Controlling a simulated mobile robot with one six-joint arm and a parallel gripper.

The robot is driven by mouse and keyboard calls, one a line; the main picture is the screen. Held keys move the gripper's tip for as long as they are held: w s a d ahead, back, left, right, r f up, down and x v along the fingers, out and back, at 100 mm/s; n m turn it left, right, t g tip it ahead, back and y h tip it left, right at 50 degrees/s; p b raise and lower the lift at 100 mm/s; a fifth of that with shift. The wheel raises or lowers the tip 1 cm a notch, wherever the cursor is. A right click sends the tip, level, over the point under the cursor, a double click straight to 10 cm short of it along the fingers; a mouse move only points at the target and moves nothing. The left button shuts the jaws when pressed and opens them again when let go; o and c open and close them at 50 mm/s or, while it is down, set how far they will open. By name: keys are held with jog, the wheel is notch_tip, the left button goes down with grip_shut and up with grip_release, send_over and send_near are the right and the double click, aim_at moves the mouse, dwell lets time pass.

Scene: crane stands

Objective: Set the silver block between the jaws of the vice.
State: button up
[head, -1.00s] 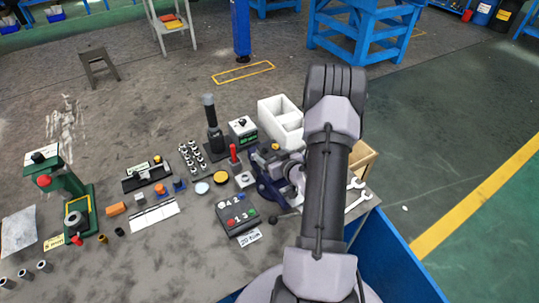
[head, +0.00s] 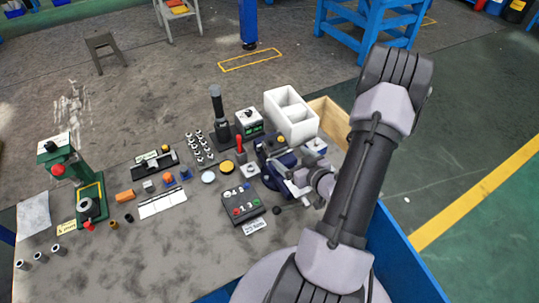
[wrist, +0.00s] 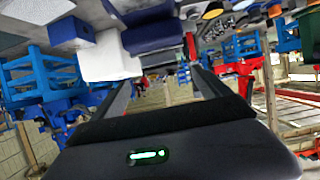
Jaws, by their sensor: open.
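The vice (head: 270,152) is dark blue and stands at the right part of the bench. My forearm and wrist cover part of it in the head view, and its jaw gap cannot be made out. A small silver-grey block (head: 148,186) sits on the bench to the left, between an orange block and an orange round piece. My gripper (head: 296,187) is beside the vice, on its near right side, far from the block. In the wrist view the two fingers of my gripper (wrist: 162,75) are apart with nothing held between them.
A button panel (head: 241,205) lies in front. A red-handled piece (head: 240,148) and a rack of several small parts (head: 200,149) are left of the vice.

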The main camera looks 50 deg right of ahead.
jog(key=w+a+r+g, duration=0.1)
jog(key=w+r+g, duration=0.2)
jog(key=w+r, duration=0.5)
jog(key=a+r+g, duration=0.2)
jog(key=a+r, duration=1)
jog(key=a, duration=0.1)
jog(key=s+a+r+g+y, duration=0.1)
jog(key=s+a+r+y, duration=0.2)
jog(key=s+a, duration=0.4)
jog(key=s+a+r+g+y, duration=0.1)
jog(key=s+a+r+y, duration=0.2)
jog(key=s+a, duration=0.5)
jog(key=a, duration=0.8)
jog(key=shift+s+a+m, duration=0.2)
jog(key=shift+m, duration=0.2)
